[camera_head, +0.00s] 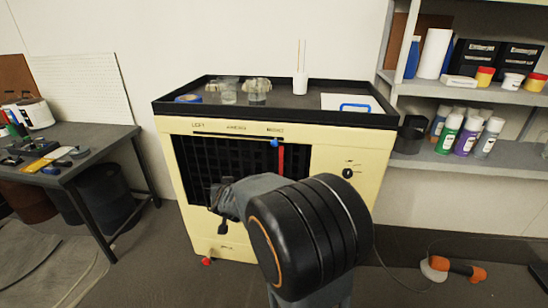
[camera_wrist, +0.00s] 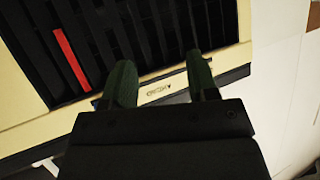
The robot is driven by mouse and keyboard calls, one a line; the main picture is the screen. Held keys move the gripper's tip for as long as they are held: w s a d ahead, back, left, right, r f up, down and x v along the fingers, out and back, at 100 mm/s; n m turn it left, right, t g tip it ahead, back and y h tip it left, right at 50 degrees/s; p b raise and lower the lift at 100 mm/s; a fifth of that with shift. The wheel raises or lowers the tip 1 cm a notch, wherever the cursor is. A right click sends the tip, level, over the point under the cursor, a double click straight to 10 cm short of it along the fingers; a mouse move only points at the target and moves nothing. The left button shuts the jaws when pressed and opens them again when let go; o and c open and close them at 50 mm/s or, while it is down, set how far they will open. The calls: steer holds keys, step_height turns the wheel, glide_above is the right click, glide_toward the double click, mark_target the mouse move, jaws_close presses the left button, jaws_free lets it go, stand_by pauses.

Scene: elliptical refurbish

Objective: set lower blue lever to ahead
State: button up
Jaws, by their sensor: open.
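A cream cabinet (camera_head: 330,190) with a dark grille stands in front of me. A blue knob (camera_head: 275,143) sits high on its front, at the right of the row of labels, above a red slat (camera_head: 281,160). A red knob (camera_head: 207,261) shows low at the left; no blue lever is visible there. My gripper (camera_head: 214,203) is in front of the grille, partly hidden by my arm. In the wrist view its two dark green fingers (camera_wrist: 163,82) are open and apart, with a small label (camera_wrist: 158,88) between them. The red slat also shows there (camera_wrist: 70,58), but no blue knob.
The cabinet's black-rimmed top tray (camera_head: 270,113) holds glasses and a white holder. A dark workbench (camera_head: 95,140) stands left; shelves (camera_head: 440,90) with bottles stand right. An orange tool (camera_head: 455,267) with a cable lies on the floor at the right.

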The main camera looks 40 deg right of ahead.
steer(key=d+r+m+h, duration=0.2)
steer(key=d+r+h, duration=0.1)
steer(key=d+h, duration=0.3)
steer(key=m+g+h, duration=0.2)
steer(key=g+h, duration=0.1)
steer(key=h, duration=0.2)
glide_toward(273, 145)
steer(key=shift+t, duration=0.3)
steer(key=b+x, duration=0.1)
steer(key=x, duration=1)
steer(key=shift+d+f, duration=0.1)
steer(key=shift+d, duration=0.15)
jaws_close()
